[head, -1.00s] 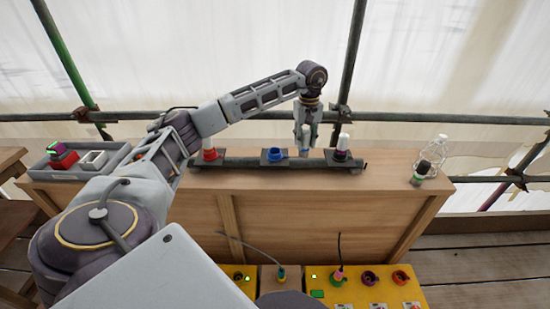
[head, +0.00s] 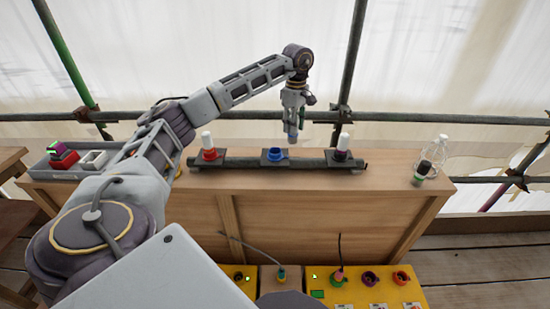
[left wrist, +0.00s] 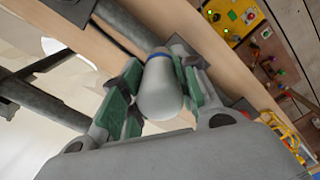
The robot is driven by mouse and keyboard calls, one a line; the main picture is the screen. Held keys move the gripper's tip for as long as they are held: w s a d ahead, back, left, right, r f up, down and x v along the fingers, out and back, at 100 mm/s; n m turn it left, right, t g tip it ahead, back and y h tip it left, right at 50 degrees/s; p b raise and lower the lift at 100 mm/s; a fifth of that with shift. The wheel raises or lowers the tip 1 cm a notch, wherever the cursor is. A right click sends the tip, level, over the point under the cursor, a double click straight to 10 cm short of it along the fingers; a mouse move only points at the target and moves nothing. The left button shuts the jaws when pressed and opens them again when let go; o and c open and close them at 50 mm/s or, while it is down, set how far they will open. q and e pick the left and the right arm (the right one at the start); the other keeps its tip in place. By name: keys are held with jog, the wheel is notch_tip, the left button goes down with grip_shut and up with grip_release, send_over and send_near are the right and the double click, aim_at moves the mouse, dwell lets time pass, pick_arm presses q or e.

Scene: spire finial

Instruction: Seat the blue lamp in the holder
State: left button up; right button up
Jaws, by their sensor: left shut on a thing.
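My left gripper (head: 292,122) is shut on a pale lamp with a blue band. The lamp (left wrist: 160,92) is between the green-padded fingers in the left wrist view, its blue band at the end away from the palm. In the head view only a bit of the lamp (head: 293,138) shows below the fingers. It hangs above and slightly right of the blue holder (head: 274,155), apart from it. The blue holder looks empty, in the middle of the dark rail. My right gripper is not in view.
A white lamp stands in the red holder (head: 210,154) on the left and another in the dark holder (head: 341,154) on the right. A grey tray (head: 60,172) is at the left.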

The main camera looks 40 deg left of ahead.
pick_arm(q)
jog(key=shift+a+r+n, duration=0.25)
jog(key=shift+a+n, duration=0.1)
jog(key=shift+n, duration=0.35)
jog(key=shift+a+r+n, duration=0.1)
jog(key=shift+a+n, duration=0.05)
jog(key=shift+n, duration=0.15)
jog(key=shift+s+a+r+n, duration=0.2)
jog(key=shift+s+a+n, duration=0.45)
jog(key=shift+n, duration=3.15)
jog(key=shift+s+a+r+n, duration=0.25)
jog(key=shift+a+n, duration=0.85)
jog(key=shift+n, duration=2.7)
jog(key=shift+s+a+r+n, duration=0.15)
jog(key=shift+s+a+n, duration=0.5)
jog(key=shift+n, duration=3.15)
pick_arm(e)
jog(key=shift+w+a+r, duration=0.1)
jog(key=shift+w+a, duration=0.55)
